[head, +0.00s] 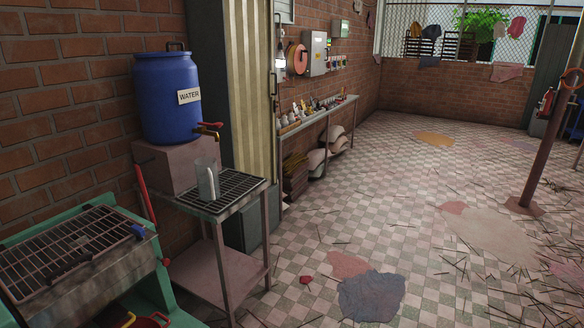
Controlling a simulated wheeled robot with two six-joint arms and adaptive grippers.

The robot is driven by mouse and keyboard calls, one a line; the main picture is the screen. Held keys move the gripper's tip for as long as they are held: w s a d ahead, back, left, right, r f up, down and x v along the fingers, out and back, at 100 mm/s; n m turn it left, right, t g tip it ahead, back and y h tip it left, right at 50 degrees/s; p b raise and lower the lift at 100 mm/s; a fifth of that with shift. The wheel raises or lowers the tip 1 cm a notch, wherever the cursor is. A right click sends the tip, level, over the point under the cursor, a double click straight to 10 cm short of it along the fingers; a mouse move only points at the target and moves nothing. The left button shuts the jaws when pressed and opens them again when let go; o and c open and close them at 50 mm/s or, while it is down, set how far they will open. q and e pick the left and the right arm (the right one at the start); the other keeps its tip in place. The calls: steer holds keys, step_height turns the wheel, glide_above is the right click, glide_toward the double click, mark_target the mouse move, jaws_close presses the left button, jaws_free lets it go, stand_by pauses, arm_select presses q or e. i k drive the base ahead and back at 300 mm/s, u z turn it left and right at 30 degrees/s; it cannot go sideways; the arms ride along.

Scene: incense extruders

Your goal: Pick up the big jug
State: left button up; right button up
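A tall, pale grey, see-through vessel, which looks like the jug (208,181), stands upright on the slatted top of a small metal stand (235,212). It is below and close to the tap (208,129) of a blue water barrel (166,98). I cannot tell its size against any other jug, as no second one is clear in view. Neither of my grippers shows in the head view.
A green machine with a grated metal top (70,250) and a red lever (146,193) stands left of the stand. A narrow shelf of small items (318,112) runs along the brick wall. The tiled floor (380,205) on the right is open, with scattered sticks and stains.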

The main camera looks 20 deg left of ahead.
mark_target(206, 170)
steer(key=z, duration=0.3)
steer(key=i, duration=2)
steer(key=u, duration=0.3)
steer(key=i, duration=1)
steer(key=u, duration=1.5)
steer(key=i, duration=0.9)
steer(key=u, duration=0.65)
